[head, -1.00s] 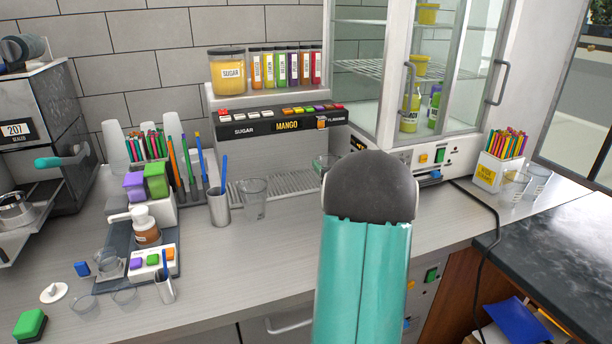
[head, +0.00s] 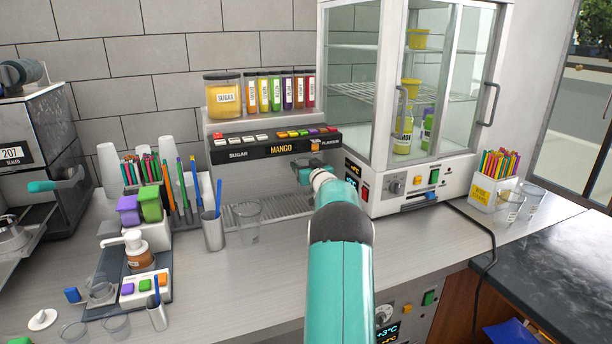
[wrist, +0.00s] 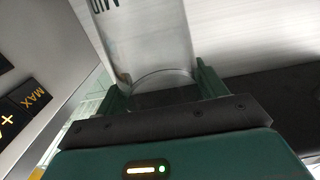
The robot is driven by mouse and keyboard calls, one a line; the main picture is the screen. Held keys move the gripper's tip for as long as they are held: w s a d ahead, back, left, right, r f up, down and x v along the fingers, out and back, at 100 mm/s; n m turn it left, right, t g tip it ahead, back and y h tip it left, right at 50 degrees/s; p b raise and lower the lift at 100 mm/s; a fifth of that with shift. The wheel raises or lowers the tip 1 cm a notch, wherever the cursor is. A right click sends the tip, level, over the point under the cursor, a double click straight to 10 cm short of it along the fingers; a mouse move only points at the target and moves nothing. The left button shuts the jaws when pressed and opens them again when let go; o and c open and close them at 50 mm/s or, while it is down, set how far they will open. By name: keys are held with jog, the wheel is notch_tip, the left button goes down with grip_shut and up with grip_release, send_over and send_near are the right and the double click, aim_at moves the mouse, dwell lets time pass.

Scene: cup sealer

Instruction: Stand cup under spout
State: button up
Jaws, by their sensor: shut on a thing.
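My gripper (wrist: 160,88) is shut on a clear cup (wrist: 150,40), with its green fingers on either side of the cup in the wrist view. Dark lettering shows on the cup near the top of that view. In the head view my arm reaches to the right end of the dispenser (head: 240,150) and hides most of the gripper and cup. The dispenser has a black panel reading SUGAR, MANGO and FLAVOUR. An orange-marked outlet (head: 316,144) sits at the panel's right, just above my wrist. The slotted drip tray (head: 288,203) lies below the panel.
Another clear cup (head: 247,222) stands in front of the tray, beside a metal holder with a blue straw (head: 213,230). A glass display cabinet (head: 385,180) stands close on the right. Jars (head: 224,95) sit above the dispenser. The front counter is partly clear.

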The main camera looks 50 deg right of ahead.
jog(key=shift+w+f, duration=0.2)
jog(key=shift+f, duration=1.65)
jog(key=shift+f, duration=0.1)
jog(key=o, duration=0.9)
jog(key=shift+o, duration=0.2)
